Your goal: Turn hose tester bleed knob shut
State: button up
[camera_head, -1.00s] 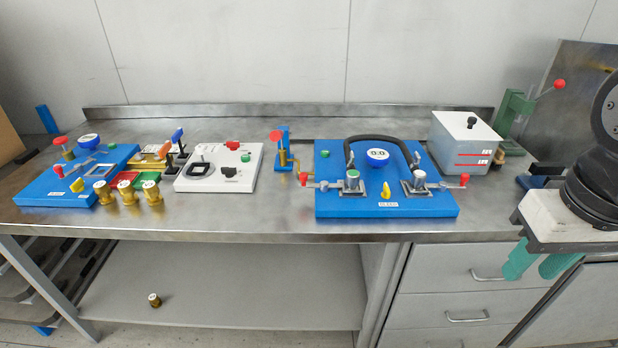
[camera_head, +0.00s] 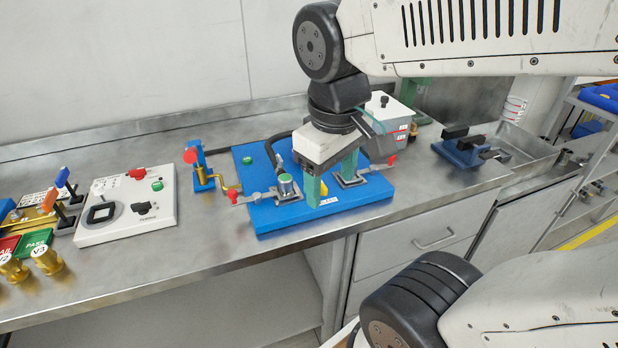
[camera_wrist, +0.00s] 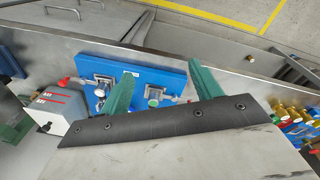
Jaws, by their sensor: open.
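The hose tester is a blue board (camera_head: 275,215) on the steel bench; it also fills the middle of the wrist view (camera_wrist: 165,72). Its yellow bleed knob (camera_head: 323,188) shows partly between my fingers in the head view, above a white label. I cannot make out the knob in the wrist view. Contact or height above the knob cannot be told. The board's round gauge is hidden behind my wrist.
A grey box (camera_head: 388,108) is behind right, and a blue vise-like fixture (camera_head: 462,152) is further right. A white panel (camera_head: 128,205) lies left. Bare bench lies along the front edge.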

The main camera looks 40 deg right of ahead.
jog(key=w+d+f+n+g+h, duration=0.1)
jog(key=w+d+f+n, duration=0.15)
jog(key=w, duration=0.25)
jog(key=w+d+f+n+h, duration=0.1)
jog(key=w+d+n, duration=0.1)
jog(key=w+n, duration=0.15)
jog(key=n+g+h, duration=0.1)
jog(key=n, duration=0.6)
send_near(323, 188)
jog(key=w+f, duration=0.1)
jog(key=x, duration=0.4)
jog(key=d+x, duration=0.1)
jog(key=x, duration=0.3)
jog(key=shift+w+r, duration=0.1)
jog(key=shift+r, duration=0.1)
jog(key=shift+h, duration=0.3)
jog(key=c, duration=1)
